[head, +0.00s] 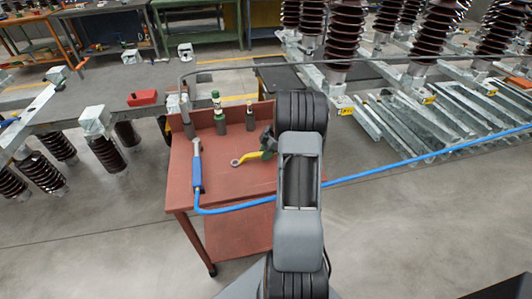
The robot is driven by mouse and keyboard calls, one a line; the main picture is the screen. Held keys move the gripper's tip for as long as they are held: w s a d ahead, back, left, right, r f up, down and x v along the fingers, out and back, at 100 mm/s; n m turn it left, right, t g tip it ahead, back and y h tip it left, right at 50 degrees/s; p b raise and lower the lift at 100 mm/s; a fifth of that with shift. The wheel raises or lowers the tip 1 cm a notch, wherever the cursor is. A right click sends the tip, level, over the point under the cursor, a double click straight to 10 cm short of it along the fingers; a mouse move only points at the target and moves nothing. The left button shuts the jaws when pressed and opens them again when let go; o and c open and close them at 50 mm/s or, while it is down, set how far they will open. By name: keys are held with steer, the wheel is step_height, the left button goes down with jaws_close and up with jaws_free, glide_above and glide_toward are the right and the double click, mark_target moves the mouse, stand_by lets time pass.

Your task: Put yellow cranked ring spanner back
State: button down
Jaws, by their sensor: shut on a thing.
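The yellow cranked ring spanner (250,157) is in the head view, over the red table (218,196). Its grey ring end points left and its other end runs to my gripper (267,144). My gripper is shut on the spanner. My arm stands in front and hides part of the gripper and the right side of the table. I cannot tell whether the spanner touches the tabletop.
A blue-handled tool (197,170) with a blue hose (350,178) lies on the table's left. Metal bars and ribbed insulators (343,40) fill the right background. Floor is clear at front left.

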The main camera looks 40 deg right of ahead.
steer(key=c, duration=1)
jaws_free()
